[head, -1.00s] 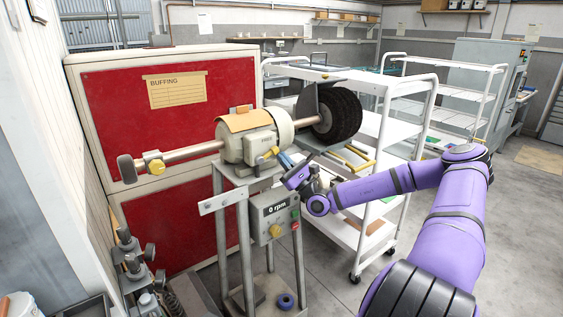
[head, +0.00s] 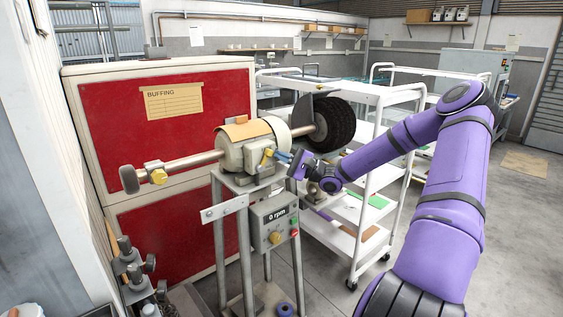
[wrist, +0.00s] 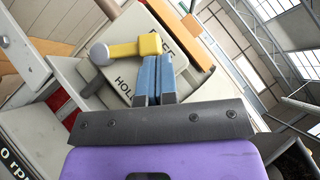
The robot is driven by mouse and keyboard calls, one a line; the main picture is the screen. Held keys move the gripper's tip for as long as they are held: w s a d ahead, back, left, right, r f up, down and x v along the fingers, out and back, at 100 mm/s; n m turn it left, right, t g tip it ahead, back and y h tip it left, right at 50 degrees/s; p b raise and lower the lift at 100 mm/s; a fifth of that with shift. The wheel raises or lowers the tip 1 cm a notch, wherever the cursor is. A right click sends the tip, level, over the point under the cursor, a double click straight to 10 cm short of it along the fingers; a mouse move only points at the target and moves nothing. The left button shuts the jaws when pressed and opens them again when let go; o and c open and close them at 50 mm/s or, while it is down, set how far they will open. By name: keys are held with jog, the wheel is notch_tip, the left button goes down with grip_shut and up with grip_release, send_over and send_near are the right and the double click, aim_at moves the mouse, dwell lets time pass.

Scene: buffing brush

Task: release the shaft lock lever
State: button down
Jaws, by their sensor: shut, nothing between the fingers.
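The yellow shaft lock lever (head: 267,157) is on the front of the cream motor housing. In the wrist view the lever (wrist: 138,47) lies across a plate with partly covered lettering, "HOL" below it, and has a pale round end on the left. My gripper (head: 287,156) is just right of the lever, with its fingers pointing at the housing. In the wrist view my gripper's blue fingers (wrist: 157,68) are together and empty. Their tips are close under the lever's right end; I cannot tell whether they touch it.
A control box (head: 276,222) reading "0 rpm" is below the motor. A white trolley (head: 390,98) stands behind my arm. A red-panelled cabinet (head: 100,110) stands behind the machine.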

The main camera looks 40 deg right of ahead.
jog(key=shift+a+r+n+g+h, duration=0.35)
jog(key=shift+a+r+n+g, duration=0.2)
jog(key=shift+n+g, duration=0.35)
jog(key=shift+a+r+n+g+h, duration=0.3)
jog(key=shift+a+r+n+g, duration=0.25)
jog(key=shift+n, duration=0.55)
jog(key=shift+a+r+n+g+h, duration=0.35)
jog(key=shift+a+r+n+g, duration=0.15)
jog(key=shift+n+g, duration=0.4)
jog(key=shift+d, duration=0.1)
jog(key=shift+d, duration=0.3)
jog(key=d, duration=0.2)
jog(key=shift+w+d, duration=0.1)
jog(key=shift+d, duration=0.3)
jog(key=v, duration=1)
jog(key=shift+d+f, duration=0.2)
jog(key=shift+a, duration=0.1)
